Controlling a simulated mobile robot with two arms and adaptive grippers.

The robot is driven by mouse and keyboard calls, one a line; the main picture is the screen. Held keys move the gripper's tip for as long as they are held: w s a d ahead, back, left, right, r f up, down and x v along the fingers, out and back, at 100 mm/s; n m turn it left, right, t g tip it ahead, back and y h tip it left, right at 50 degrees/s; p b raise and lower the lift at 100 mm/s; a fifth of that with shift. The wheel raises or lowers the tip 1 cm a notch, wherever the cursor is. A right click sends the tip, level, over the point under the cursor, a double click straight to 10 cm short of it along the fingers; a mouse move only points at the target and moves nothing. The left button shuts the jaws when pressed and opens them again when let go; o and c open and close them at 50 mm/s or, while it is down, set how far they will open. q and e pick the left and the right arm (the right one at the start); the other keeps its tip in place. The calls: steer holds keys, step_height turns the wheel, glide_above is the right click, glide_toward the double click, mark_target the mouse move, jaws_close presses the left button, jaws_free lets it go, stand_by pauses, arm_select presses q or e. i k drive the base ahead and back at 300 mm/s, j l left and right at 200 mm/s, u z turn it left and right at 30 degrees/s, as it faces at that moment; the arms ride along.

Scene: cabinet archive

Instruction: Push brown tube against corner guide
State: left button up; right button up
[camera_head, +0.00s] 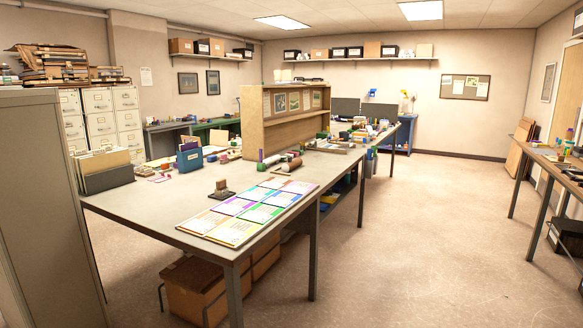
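A brown tube (291,165) appears to lie on the long grey worktable (150,205), in front of the wooden shelf divider. A green-and-purple roll (270,161) lies just left of it, and a small upright purple cylinder (260,156) stands beside that. I cannot make out a corner guide for certain; the area around the tube is small and cluttered. Whether the tube touches anything is too small to tell. Neither of my grippers is in view.
Colored sheets (250,210) cover the table's near right part. A wooden block on a dark base (222,190) stands left of them. A blue file box (189,158) and a folder rack (105,172) stand farther left. The floor right of the table (420,240) is clear.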

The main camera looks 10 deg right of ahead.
mark_target(292, 164)
steer(key=i+l+z, duration=0.35)
steer(key=i, duration=0.15)
steer(key=i+l+z, duration=0.3)
steer(key=i, duration=0.25)
steer(key=i+z, duration=0.35)
steer(key=i, duration=0.2)
steer(key=i+u, duration=0.15)
steer(key=i, duration=0.4)
steer(key=i+l+u, duration=0.2)
steer(key=i, duration=0.4)
steer(key=i+l+u, duration=0.15)
steer(key=i, duration=0.4)
